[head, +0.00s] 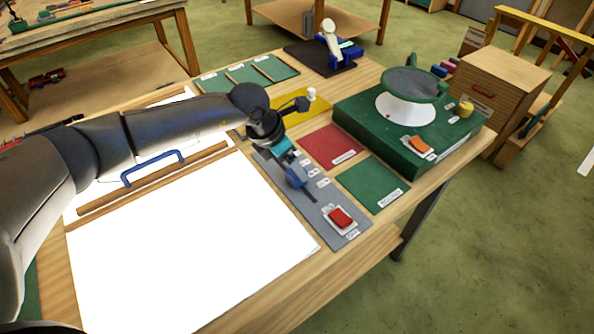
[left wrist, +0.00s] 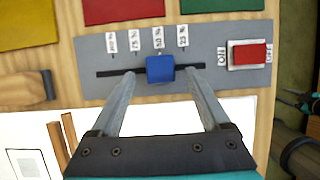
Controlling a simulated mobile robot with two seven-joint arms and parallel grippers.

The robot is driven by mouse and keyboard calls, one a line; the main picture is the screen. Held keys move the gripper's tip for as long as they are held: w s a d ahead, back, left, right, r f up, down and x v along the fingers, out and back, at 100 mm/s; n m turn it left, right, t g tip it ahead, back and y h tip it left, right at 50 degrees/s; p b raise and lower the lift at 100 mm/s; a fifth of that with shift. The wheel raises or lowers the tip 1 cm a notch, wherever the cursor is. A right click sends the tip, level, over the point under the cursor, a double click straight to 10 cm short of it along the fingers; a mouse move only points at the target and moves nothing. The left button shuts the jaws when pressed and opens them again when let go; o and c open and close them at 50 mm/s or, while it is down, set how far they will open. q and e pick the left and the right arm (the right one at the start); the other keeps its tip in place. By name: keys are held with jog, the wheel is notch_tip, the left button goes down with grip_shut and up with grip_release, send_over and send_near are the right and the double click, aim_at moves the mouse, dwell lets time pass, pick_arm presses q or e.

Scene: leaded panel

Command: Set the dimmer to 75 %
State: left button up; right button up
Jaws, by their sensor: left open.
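The dimmer is a grey panel (left wrist: 205,62) with a dark horizontal slot and a blue slider knob (left wrist: 160,69). Its small labels appear to read 100, 75, 50 and 25 % from left to right in the left wrist view. The knob stands below the 50 % label, left of the 25 % one. My left gripper (left wrist: 160,77) is open, with one finger on each side of the knob and a gap to both. In the head view my left gripper (head: 284,152) reaches down over the panel (head: 325,203), partly hiding the slot and the knob (head: 296,176). My right gripper is not in view.
A red rocker switch (head: 341,217) marked ON and OFF sits at the panel's near end. Red (head: 327,146) and green (head: 373,184) mats lie beside the panel. A bright white board (head: 185,240) lies on the other side. A green box (head: 375,140) stands behind the mats.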

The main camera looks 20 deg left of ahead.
pick_arm(q)
jog(key=shift+x, duration=2.15)
grip_shut()
